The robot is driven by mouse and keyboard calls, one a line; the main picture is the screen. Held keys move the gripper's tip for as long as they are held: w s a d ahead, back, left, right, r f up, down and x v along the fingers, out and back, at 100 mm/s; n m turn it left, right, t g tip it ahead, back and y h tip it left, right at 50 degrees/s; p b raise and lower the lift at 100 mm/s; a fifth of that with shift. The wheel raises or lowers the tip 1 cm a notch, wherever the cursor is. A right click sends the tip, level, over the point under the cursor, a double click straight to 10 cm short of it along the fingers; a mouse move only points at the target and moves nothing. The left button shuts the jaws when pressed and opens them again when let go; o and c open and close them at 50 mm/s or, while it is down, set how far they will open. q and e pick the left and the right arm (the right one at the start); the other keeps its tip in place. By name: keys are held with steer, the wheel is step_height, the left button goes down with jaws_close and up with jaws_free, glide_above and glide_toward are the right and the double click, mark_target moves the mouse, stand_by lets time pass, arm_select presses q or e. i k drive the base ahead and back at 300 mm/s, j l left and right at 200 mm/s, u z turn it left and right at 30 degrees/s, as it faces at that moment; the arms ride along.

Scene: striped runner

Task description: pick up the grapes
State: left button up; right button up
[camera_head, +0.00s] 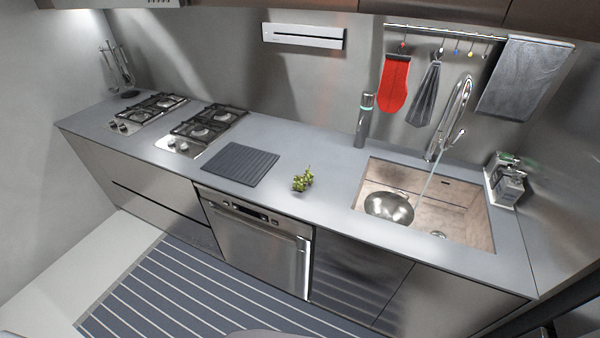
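A small bunch of green grapes (302,181) lies on the grey countertop (325,205), between the dark ribbed mat and the sink, near the counter's front edge. Nothing covers it. Neither of my grippers shows in the head view, so their state and their distance from the grapes cannot be seen.
A dark ribbed mat (240,164) lies left of the grapes, with gas burners (198,130) beyond it. A sink (470,208) with a metal colander (389,207) is to the right. A cylindrical bottle (364,120) stands at the back. A striped runner (185,295) covers the floor in front.

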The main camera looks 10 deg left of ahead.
mark_target(301, 181)
steer(key=i+j, duration=0.2)
steer(key=i, duration=0.25)
steer(key=i+j, duration=0.2)
steer(key=i, duration=0.2)
steer(key=u, duration=0.05)
